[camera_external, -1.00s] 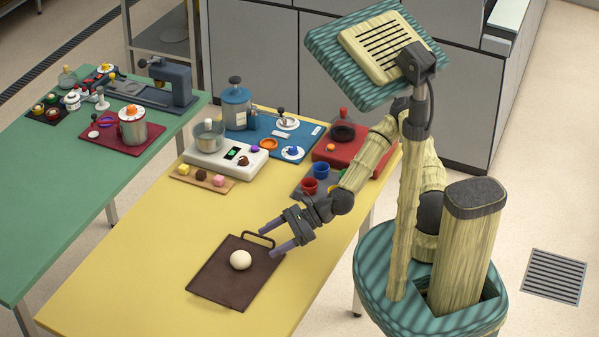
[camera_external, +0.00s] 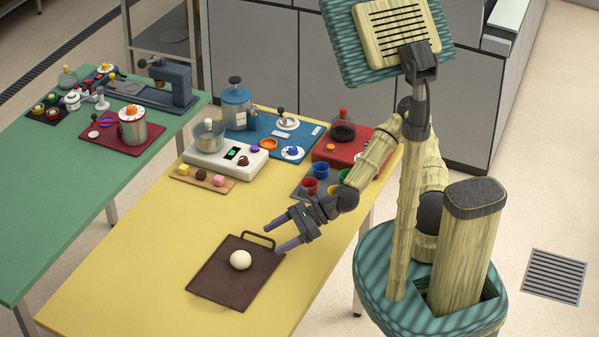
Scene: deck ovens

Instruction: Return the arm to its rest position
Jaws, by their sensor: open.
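My gripper (camera_external: 277,236) is open and empty, with its two fingers spread. It is above the right back part of the dark brown tray, close to the tray's handle. My arm (camera_external: 372,160) is bent and reaches from my column out over the yellow table. The brown tray (camera_external: 222,288) lies on the yellow table, with a white ball (camera_external: 241,260) on it. The ball is apart from the fingers.
The yellow table (camera_external: 130,270) is clear left of the tray. Behind stand a white scale (camera_external: 205,163) with a pot, a blue mat (camera_external: 262,145) with a canister, a red block (camera_external: 360,160) and several small cups. A green table (camera_external: 60,190) stands left.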

